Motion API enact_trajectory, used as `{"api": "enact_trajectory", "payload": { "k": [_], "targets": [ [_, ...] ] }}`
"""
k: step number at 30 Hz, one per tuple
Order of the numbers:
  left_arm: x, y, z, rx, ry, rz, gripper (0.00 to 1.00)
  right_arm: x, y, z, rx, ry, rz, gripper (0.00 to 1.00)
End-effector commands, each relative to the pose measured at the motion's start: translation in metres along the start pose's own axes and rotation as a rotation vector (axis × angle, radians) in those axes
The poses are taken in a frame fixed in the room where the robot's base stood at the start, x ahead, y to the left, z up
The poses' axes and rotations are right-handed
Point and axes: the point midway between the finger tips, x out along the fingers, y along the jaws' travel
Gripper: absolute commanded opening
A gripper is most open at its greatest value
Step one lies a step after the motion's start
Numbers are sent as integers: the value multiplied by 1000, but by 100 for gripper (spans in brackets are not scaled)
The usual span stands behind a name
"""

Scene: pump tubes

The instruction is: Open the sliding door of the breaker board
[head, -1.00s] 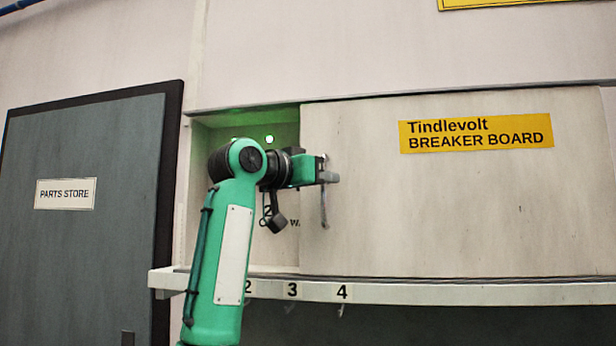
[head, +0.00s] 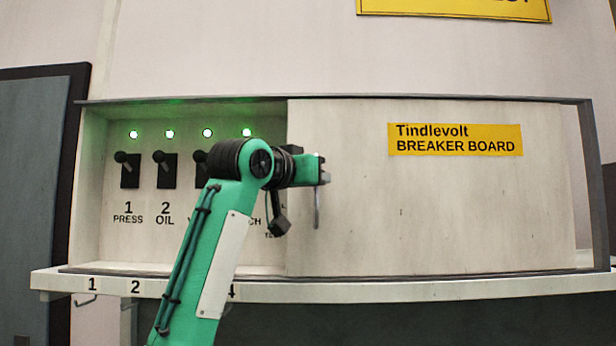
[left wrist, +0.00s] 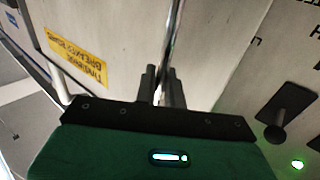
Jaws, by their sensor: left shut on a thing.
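The sliding door (head: 450,210) is a pale panel with a yellow "Tindlevolt BREAKER BOARD" label. It covers the right part of the breaker board (head: 92,190), and the left part is open. An upright metal handle (head: 317,208) stands near the door's left edge. My left gripper (head: 319,176) is at that handle. In the left wrist view its dark fingers (left wrist: 157,84) are shut on the handle bar (left wrist: 174,45), and the door (left wrist: 110,25) shows on the left there. My right gripper is not in view.
Switches (head: 128,170) with green lights sit in the open part, labelled PRESS and OIL; my arm hides others. A ledge (head: 440,290) with numbered hooks (head: 86,300) runs below. A grey door (head: 30,190) stands left.

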Motion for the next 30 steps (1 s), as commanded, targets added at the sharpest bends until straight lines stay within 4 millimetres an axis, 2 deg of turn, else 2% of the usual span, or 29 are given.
{"api": "enact_trajectory", "payload": {
  "k": [7, 8, 10, 20, 23, 27, 30],
  "targets": [
    [-1, 0, -2, 0, 5, 0, 0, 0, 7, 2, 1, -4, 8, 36],
    [-1, 0, -2, 0, 5, 0, 13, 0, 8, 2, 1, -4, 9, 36],
    [-1, 0, -2, 0, 4, -1, 26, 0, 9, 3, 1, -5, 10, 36],
    [-3, 0, 0, 0, 3, 0, 28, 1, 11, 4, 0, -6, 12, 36],
    [-12, 0, 1, 1, 5, -1, 28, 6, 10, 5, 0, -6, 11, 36],
    [-38, 0, 2, 3, 7, -2, 28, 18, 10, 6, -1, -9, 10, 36],
    [-62, 0, 3, 3, 8, -2, 28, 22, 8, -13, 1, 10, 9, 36]
  ]
}}
